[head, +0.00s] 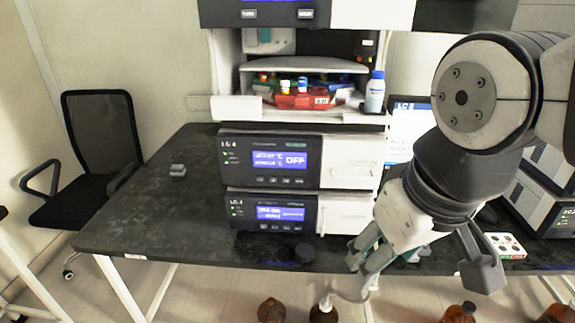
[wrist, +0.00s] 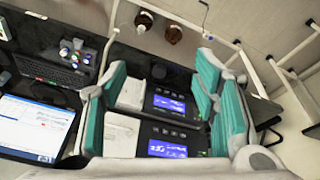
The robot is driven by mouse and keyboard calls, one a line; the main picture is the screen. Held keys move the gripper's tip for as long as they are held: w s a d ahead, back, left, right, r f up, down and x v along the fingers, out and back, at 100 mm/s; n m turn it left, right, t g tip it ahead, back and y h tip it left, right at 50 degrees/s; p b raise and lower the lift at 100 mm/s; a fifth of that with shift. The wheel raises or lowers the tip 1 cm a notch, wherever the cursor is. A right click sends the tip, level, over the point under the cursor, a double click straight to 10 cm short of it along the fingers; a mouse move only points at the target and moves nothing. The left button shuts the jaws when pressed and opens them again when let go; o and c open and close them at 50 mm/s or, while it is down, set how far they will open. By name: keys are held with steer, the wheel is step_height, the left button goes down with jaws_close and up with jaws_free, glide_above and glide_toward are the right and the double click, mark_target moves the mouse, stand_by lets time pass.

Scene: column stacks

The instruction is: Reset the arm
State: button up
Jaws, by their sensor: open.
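My gripper (head: 362,258) hangs at the right of the head view, pointing down near the front edge of the dark bench (head: 150,215). It is in front of and right of the instrument stack. In the wrist view my gripper (wrist: 160,72) shows its teal-padded fingers spread wide apart, with nothing held between them. The stack's upper module (head: 270,160) and lower module (head: 265,211) have lit blue displays. Both modules also show between the fingers in the wrist view, beyond them. My arm covers part of the bench and the laptop.
A shelf on the stack holds a red tray (head: 300,101) of vials and a white bottle (head: 375,93) with a blue cap. A laptop (head: 402,125) stands behind my arm. Brown bottles (head: 271,311) stand below the bench front. The bench's left part is mostly clear; a chair (head: 98,135) stands beyond.

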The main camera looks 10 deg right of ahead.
steer(key=shift+s+a+f+m, duration=0.1)
steer(key=shift+s+a+m, duration=0.1)
steer(key=shift+s+m, duration=0.5)
steer(key=shift+s, duration=0.15)
step_height(320, 180, up, 3)
steer(key=shift+r+t+p, duration=0.1)
steer(key=shift+t+p, duration=0.4)
steer(key=shift+p, duration=0.65)
steer(key=shift+d, duration=0.15)
